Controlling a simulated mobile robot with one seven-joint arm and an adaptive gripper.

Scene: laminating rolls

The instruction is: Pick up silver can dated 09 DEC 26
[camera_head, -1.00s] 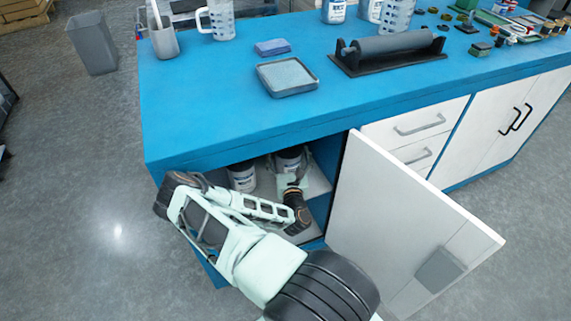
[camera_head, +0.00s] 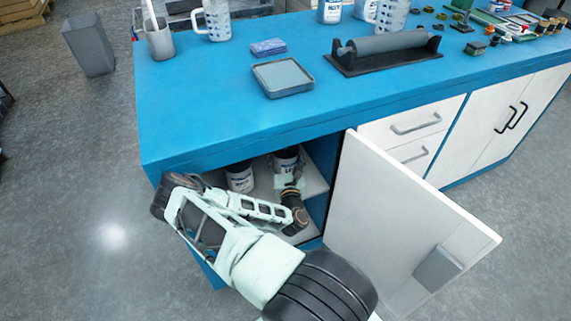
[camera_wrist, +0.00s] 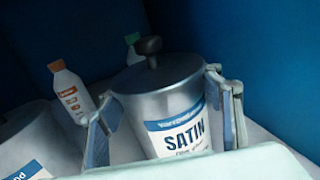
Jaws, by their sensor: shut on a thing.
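A silver can (camera_wrist: 165,92) with a white and blue label reading "SATIN" stands in the open cabinet. In the wrist view my gripper (camera_wrist: 165,115) has one finger on each side of it and is shut on it. No date can be read on the label. In the head view the can (camera_head: 286,160) shows at the right on the cabinet shelf, partly behind my gripper (camera_head: 288,182). A second silver can (camera_head: 240,178) stands to its left; its edge also shows at the lower left of the wrist view (camera_wrist: 35,140).
Behind the cans are a white bottle with an orange cap (camera_wrist: 69,92) and a green-capped bottle (camera_wrist: 132,45). The blue cabinet wall (camera_wrist: 275,70) is close on the right. The open white door (camera_head: 390,220) stands right of my arm. The blue worktop (camera_head: 215,100) is overhead.

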